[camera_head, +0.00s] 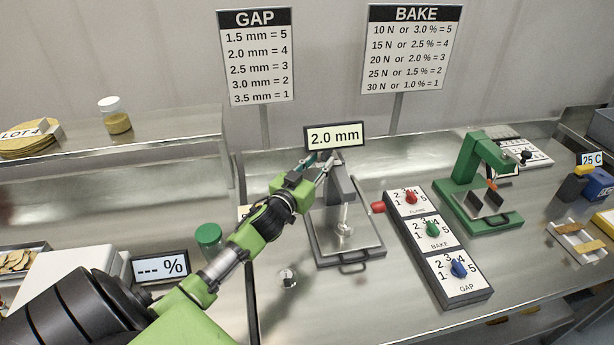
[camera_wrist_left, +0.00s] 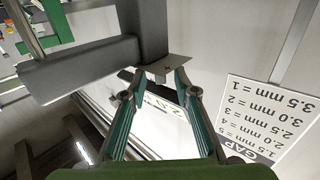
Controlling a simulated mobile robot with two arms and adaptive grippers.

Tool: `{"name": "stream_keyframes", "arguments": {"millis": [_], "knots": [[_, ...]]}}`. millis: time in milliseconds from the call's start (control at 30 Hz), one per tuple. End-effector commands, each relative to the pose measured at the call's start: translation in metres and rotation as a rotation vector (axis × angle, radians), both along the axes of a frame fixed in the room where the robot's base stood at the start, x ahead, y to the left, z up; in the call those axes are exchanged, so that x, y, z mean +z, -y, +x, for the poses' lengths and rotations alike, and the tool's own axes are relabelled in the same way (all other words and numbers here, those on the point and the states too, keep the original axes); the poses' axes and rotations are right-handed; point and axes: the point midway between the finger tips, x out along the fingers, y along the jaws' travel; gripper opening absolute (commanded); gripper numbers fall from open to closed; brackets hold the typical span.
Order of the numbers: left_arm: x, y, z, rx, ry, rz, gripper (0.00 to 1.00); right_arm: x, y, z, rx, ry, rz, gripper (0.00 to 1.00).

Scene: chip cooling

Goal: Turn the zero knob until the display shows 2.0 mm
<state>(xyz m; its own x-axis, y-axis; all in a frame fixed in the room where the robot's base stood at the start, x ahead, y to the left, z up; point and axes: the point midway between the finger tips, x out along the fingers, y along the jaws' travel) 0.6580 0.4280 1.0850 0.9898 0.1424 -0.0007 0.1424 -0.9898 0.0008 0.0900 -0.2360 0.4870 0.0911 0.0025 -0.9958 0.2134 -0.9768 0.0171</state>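The display (camera_head: 335,136) reads 2.0 mm. It stands at the top of a grey gauge (camera_head: 341,180) with a metal base plate and a front handle. My left gripper (camera_head: 320,165) reaches up to the gauge's column, just below the display. In the left wrist view its two fingers (camera_wrist_left: 158,85) stand apart at a thin grey plate (camera_wrist_left: 165,66) by the column. The display (camera_wrist_left: 166,103) shows upside down between and behind the fingers. I cannot make out the zero knob clearly; the gripper and column may hide it. My right gripper is not in view.
A panel with FLAME, BAKE and GAP dials (camera_head: 437,245) stands right of the gauge. A green press (camera_head: 478,185) is farther right. The GAP chart (camera_head: 256,58) and BAKE chart (camera_head: 410,48) stand behind.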

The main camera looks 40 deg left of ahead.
Motion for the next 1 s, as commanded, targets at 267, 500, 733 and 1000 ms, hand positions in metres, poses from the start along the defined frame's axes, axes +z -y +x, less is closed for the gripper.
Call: {"name": "stream_keyframes", "arguments": {"millis": [267, 500, 733, 1000], "knots": [[-0.002, 0.008, -0.053, 0.001, -0.004, -0.003, 0.28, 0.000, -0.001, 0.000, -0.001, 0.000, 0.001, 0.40], [-0.001, 0.012, -0.080, 0.000, -0.002, -0.001, 0.28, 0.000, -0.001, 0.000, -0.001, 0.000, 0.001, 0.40], [0.000, 0.012, -0.086, 0.001, -0.001, 0.000, 0.28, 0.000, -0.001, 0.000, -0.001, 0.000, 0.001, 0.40], [-0.001, 0.012, -0.086, 0.000, -0.001, 0.000, 0.28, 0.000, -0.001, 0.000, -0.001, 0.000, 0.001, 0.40]]}}
